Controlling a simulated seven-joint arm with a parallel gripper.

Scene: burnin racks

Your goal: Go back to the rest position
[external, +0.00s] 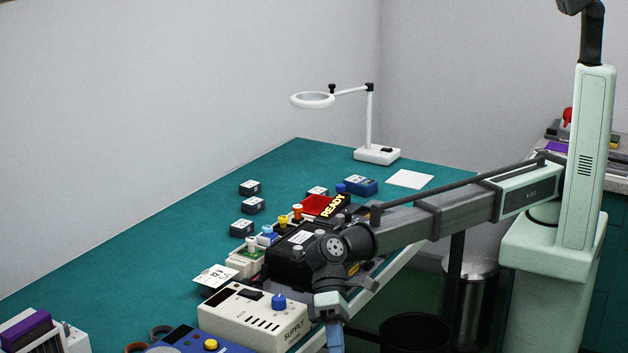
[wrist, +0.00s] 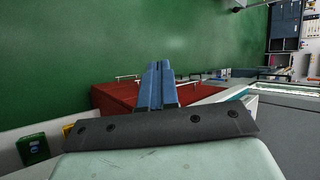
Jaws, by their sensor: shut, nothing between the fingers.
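My gripper (external: 334,338) shows at the bottom of the external view, its blue fingers pointing down at the front edge of the bench, right of the cream supply box (external: 240,318). Its tips are cut off by the frame edge there. In the wrist view my gripper (wrist: 158,68) has its two blue fingers side by side and closed, with nothing between them. Behind them are a dark red block with metal handles (wrist: 118,96) and a green surface (wrist: 80,50).
The teal bench (external: 120,255) carries a black rack unit with a red READY panel (external: 318,205), several small dark modules (external: 250,188), a blue box (external: 361,186) and a white ring lamp (external: 376,154). A black bin (external: 415,333) stands right of my gripper. The bench's left middle is clear.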

